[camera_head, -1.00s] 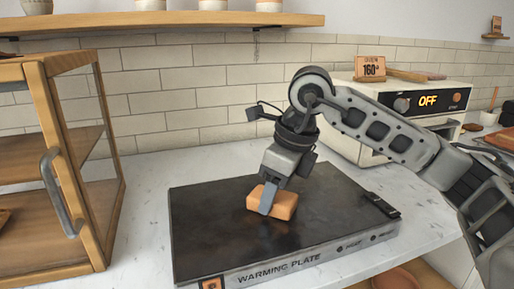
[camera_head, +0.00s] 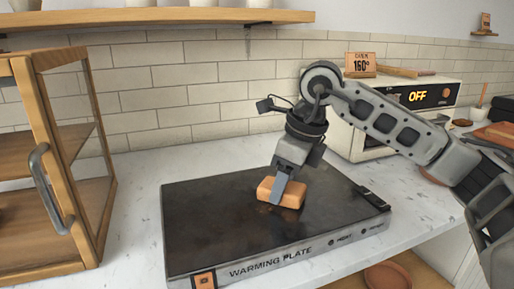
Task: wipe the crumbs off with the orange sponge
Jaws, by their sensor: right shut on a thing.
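The orange sponge (camera_head: 293,194) is on the dark top of the warming plate (camera_head: 215,225), right of its middle. My right gripper (camera_head: 279,190) is shut on the sponge from above, with a finger across its near side. The sponge appears to touch the plate. Faint lighter marks show on the plate's left and back part, but I cannot make out single crumbs at this size. My left gripper is not in view.
A wooden cabinet (camera_head: 62,160) with a grey handle stands at the left. An oven with an OFF display (camera_head: 418,96) stands at the back right. A wooden shelf (camera_head: 180,20) hangs above. White counter is free around the plate.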

